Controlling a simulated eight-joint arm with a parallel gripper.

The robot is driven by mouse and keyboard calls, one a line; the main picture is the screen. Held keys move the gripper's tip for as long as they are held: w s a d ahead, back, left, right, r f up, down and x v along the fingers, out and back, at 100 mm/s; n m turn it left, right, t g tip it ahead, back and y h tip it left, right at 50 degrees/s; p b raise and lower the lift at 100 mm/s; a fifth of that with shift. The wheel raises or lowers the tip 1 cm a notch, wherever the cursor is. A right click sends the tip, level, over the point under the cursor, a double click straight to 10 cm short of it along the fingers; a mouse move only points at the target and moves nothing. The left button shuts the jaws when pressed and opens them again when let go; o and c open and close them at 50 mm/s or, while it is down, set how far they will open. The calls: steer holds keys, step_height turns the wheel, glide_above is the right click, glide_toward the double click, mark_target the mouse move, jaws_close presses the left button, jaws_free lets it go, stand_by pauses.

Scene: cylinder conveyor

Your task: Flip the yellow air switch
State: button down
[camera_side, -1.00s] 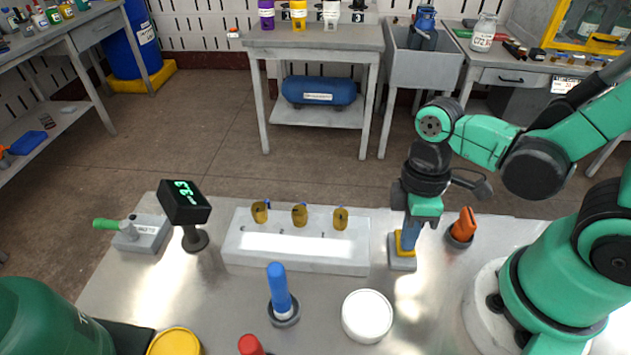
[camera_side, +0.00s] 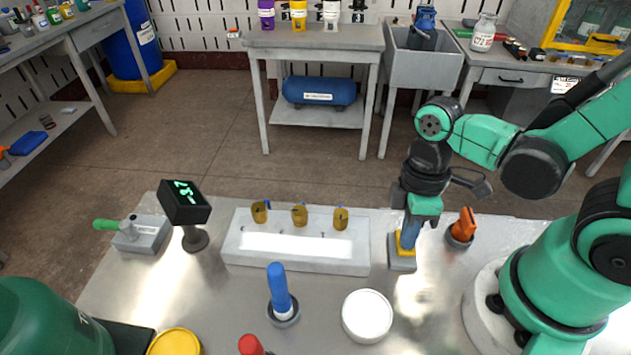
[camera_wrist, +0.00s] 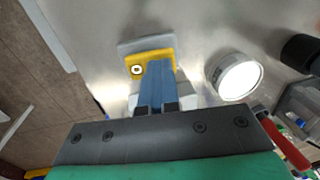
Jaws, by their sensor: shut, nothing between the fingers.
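The yellow air switch (camera_side: 401,243) sits on a grey base (camera_side: 402,263) at the right of the metal table, just right of the white block. In the wrist view the yellow switch (camera_wrist: 137,70) shows a round mark on its left part. My gripper (camera_side: 408,246) points down with its blue fingers shut and empty. The fingertips (camera_wrist: 154,68) overlap the right part of the yellow piece, at or touching it; exact contact cannot be told. The fingers hide part of the switch.
A white block with several brass valves (camera_side: 297,255) stands left of the switch. An orange-handled thing (camera_side: 464,227) stands close on the right. A display (camera_side: 184,203) stands further left.

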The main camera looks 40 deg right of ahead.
steer(key=shift+w+d+t+h, duration=0.3)
steer(key=shift+w+d, duration=0.2)
steer(key=shift+d, duration=0.05)
steer(key=shift+s+a+r, duration=0.15)
steer(key=shift+s+r, duration=0.05)
steer(key=shift+r, duration=0.7)
step_height(320, 180, up, 12)
steer(key=shift+w+d, duration=0.25)
steer(key=shift+w, duration=0.05)
steer(key=shift+w+d+g+y, duration=0.3)
steer(key=shift+d+g+y, duration=0.1)
steer(key=shift+d+y, duration=0.15)
steer(key=x, duration=1.4)
steer(key=shift+s, duration=0.1)
